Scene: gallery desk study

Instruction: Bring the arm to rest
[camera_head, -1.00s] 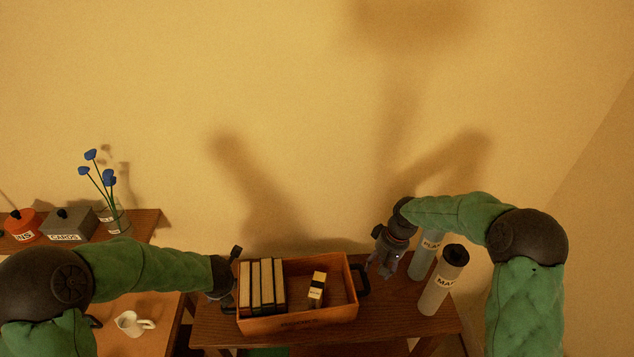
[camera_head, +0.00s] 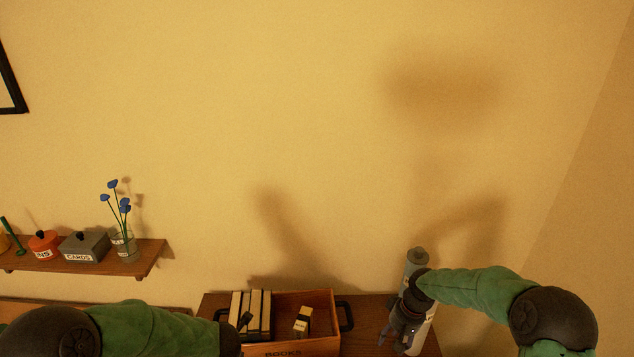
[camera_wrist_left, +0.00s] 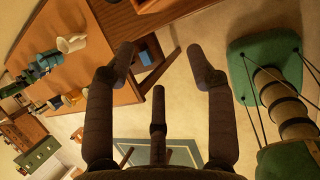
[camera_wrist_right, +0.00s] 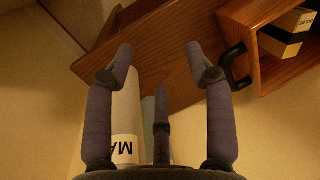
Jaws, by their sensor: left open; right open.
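My right gripper (camera_head: 388,340) is at the right of the wooden box, in front of the canisters. In the right wrist view its fingers (camera_wrist_right: 160,55) are spread with nothing between the tips. A pale canister (camera_wrist_right: 125,110) with a label reading "MA" stands beyond them, partly hidden by a finger.
The box (camera_head: 320,303) holds several upright books (camera_head: 256,303) and a smaller labelled item (camera_head: 302,321). A grey-topped canister (camera_head: 416,257) stands behind my right gripper. A shelf at left carries a grey box (camera_head: 84,245) and blue flowers (camera_head: 124,205). A white mug (camera_wrist_left: 72,43) is on the desk.

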